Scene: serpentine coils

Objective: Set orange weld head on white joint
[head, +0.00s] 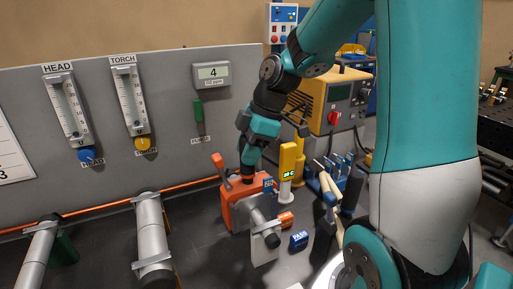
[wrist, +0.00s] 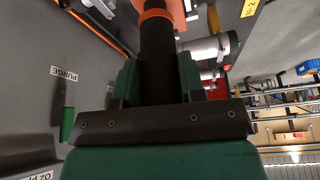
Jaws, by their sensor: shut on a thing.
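The orange weld head (head: 243,212) is at the back of the dark bench, below my gripper (head: 249,160). In the wrist view my gripper (wrist: 158,78) has its green fingers shut on a black upright handle (wrist: 158,45) with an orange collar (wrist: 156,14) at its far end. The head's orange body is mostly out of that view. A short grey tube (head: 264,227) with a dark end stands at the head's front, over a white block (head: 264,250). I cannot tell which part is the white joint, or whether the head touches the bench.
Banded pale pipes (head: 151,235) and (head: 40,252) lie to the left. A grey panel (head: 165,100) with HEAD and TORCH gauges stands behind. A yellow gauge on a stand (head: 287,160), a blue PASS block (head: 298,240) and a tool rack (head: 335,180) crowd the right side.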

